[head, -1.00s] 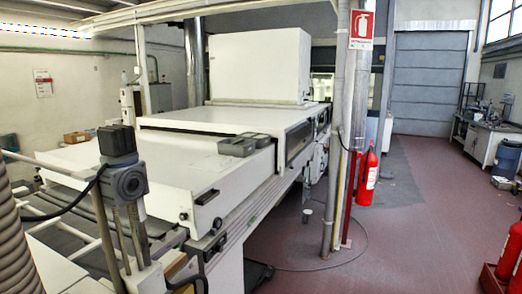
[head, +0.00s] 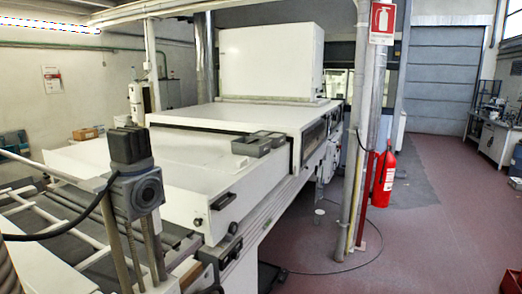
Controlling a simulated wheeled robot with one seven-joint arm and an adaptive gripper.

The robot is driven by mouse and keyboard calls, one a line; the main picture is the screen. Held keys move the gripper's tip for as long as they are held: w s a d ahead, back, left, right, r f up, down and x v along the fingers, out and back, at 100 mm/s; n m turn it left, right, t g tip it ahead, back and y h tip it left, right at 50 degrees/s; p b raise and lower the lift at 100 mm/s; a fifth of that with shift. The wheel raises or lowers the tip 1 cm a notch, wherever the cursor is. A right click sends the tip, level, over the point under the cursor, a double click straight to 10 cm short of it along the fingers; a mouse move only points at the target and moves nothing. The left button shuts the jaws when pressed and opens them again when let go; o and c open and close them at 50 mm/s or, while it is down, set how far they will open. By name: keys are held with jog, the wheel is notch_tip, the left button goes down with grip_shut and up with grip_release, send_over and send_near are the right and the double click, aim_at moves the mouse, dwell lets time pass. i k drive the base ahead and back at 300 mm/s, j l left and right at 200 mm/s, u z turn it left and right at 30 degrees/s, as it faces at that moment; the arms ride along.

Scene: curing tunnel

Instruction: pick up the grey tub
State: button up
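A grey tub (head: 251,146) sits on the white top of the long machine, near its right edge. It is a low, open, rectangular container. A second grey, shallow, tray-like shape lies right behind it; I cannot tell whether the two touch. My gripper is not in the head view.
The white machine (head: 185,165) fills the left and middle. A dark grey post-mounted unit (head: 136,185) stands at its near left. A pole (head: 365,130) and a red fire extinguisher (head: 384,178) stand to the right. A cable crosses the red floor (head: 420,235), which is otherwise mostly clear.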

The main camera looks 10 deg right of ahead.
aim_at(245, 146)
jog(key=i+l, duration=0.25)
jog(key=i, duration=0.25)
jog(key=i+l, duration=0.25)
jog(key=i, duration=0.25)
jog(key=i+l+u, duration=0.1)
jog(key=i+l, duration=0.15)
jog(key=i, duration=0.25)
